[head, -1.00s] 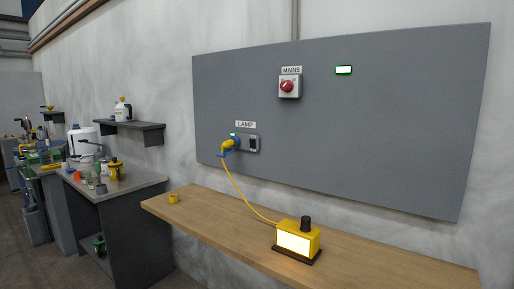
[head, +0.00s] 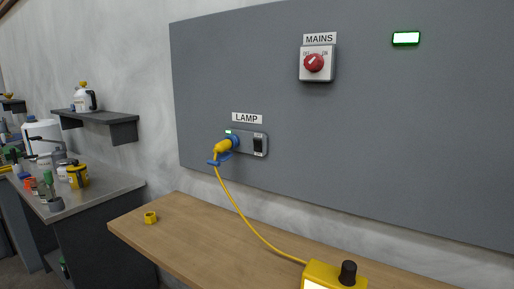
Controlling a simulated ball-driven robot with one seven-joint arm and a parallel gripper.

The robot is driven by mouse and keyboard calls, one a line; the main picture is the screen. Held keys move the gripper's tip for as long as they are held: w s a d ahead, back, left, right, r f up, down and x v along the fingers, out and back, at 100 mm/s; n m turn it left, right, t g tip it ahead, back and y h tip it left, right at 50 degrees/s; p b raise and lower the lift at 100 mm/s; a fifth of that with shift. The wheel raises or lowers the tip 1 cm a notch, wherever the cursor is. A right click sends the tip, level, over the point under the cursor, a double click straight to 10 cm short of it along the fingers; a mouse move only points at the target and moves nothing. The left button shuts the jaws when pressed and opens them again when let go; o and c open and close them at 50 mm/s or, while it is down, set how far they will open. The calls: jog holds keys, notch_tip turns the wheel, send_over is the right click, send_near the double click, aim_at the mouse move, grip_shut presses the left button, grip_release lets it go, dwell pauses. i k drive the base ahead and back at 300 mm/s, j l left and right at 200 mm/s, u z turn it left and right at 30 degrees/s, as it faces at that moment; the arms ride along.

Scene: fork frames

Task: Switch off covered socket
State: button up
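The covered socket is a grey plate (head: 264,133) on the wall panel, under a LAMP label (head: 247,118). A yellow plug (head: 223,147) sits in its blue socket part, and a blue flap (head: 219,159) hangs at the plug. A small green light (head: 229,131) glows at the plate's upper left. A black rocker switch (head: 258,145) is on its right side; its position is too small to tell. A yellow cable (head: 240,212) runs from the plug down to a yellow lamp (head: 330,271) on the bench; its white face is lit and cut off below. My gripper is not in view.
A MAINS switch (head: 317,64) with a red knob is higher on the grey panel (head: 400,130), and a green indicator (head: 406,39) glows right of it. A yellow ring-like piece (head: 150,217) lies on the wooden bench (head: 190,235). A cluttered workbench (head: 110,192) and a shelf (head: 95,117) stand left.

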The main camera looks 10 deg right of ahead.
aim_at(257, 142)
jog(key=i+j, duration=0.15)
jog(key=j, duration=0.2)
jog(key=i+j+z, duration=0.1)
jog(key=j, duration=0.3)
jog(key=i+j+z, duration=0.1)
jog(key=j, duration=0.3)
jog(key=i+j, duration=0.25)
jog(key=j, duration=0.15)
jog(key=i+j+z, duration=0.1)
jog(key=j, duration=0.25)
